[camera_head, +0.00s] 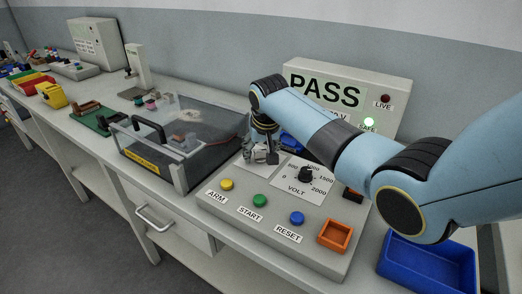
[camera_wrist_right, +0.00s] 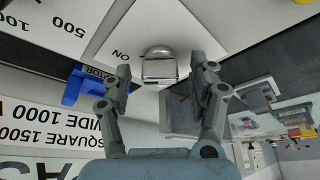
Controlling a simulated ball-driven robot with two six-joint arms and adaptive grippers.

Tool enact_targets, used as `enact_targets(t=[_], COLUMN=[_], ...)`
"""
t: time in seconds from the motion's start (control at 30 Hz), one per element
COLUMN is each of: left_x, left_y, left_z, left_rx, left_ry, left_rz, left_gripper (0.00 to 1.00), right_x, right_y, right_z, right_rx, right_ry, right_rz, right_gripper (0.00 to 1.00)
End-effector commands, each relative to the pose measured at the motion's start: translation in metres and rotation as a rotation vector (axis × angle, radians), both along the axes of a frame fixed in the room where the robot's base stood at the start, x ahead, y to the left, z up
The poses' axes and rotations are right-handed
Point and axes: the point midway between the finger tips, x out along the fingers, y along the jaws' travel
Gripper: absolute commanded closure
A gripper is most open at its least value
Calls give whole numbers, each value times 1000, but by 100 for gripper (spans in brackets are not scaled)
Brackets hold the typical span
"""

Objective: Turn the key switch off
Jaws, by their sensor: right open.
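The silver key switch (camera_wrist_right: 160,65) shows in the right wrist view on a pale plate, with an "ON" label beside it. My right gripper (camera_wrist_right: 164,76) is open, with one finger on each side of the key switch and space visible between the fingers and it. I cannot tell whether either finger touches it. In the head view my right gripper (camera_head: 261,152) points down over the back left part of the grey control panel (camera_head: 225,197). The key is hard to make out there behind the fingers. My left gripper is not in view.
The panel carries ARM, START and RESET buttons, a black VOLT dial (camera_head: 306,175) and an orange square holder (camera_head: 335,236). A clear-lidded box (camera_head: 180,150) stands close on the left. Behind is a PASS display (camera_head: 325,90) with its SAFE lamp green. A blue tray (camera_head: 428,266) lies right.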

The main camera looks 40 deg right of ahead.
Motion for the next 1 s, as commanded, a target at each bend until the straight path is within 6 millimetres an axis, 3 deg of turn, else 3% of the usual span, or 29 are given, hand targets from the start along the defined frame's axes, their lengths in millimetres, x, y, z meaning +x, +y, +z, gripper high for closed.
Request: enact_targets(t=[0.07, 0.5, 0.77, 1.0], left_x=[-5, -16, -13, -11], left_y=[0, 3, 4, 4], left_z=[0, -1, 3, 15], left_rx=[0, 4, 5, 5], left_ry=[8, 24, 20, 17], left_rz=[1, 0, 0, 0], left_gripper=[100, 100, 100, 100], right_x=[0, 0, 0, -1], right_y=[0, 0, 0, -2], right_z=[0, 0, 1, 3], right_rx=[0, 0, 0, 0], right_ry=[0, 0, 0, 1], right_rz=[0, 0, 28, 151], right_gripper=[40, 96, 96, 96])
